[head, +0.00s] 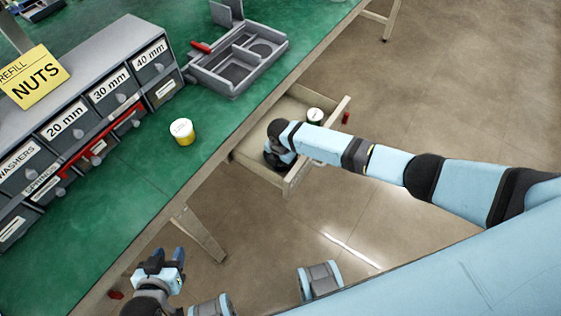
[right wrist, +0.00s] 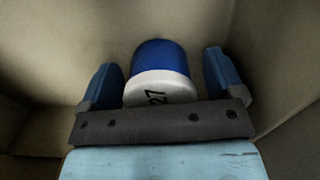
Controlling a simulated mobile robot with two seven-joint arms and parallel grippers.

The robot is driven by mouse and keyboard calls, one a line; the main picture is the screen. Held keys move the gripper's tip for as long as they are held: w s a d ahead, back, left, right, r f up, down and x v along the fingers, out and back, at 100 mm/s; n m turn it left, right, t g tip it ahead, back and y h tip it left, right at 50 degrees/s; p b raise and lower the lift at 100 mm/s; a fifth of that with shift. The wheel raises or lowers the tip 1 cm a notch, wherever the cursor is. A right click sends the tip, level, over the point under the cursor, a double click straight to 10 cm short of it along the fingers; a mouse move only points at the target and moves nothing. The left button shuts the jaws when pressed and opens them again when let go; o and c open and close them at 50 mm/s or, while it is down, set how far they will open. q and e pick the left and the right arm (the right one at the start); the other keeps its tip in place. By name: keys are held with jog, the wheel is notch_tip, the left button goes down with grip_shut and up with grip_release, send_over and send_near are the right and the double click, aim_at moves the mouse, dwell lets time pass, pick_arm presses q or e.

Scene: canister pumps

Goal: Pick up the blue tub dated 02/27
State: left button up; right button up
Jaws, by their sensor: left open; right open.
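A gap shows on each side of the tub. In the head view my right gripper (head: 277,160) reaches down into the open drawer (head: 296,181) and hides this tub. My left gripper (head: 164,262) is open and empty, off the front edge of the bench at the lower left.
Another white-lidded tub (head: 314,115) sits at the drawer's far end. A yellow tub with a white lid (head: 183,132) stands on the green bench (head: 205,150). A grey organizer (head: 236,62) and a labelled drawer cabinet (head: 85,100) are on the bench. Drawer walls stand close around my right gripper.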

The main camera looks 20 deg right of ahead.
jog(key=c, duration=1.1)
jog(key=shift+o, duration=0.2)
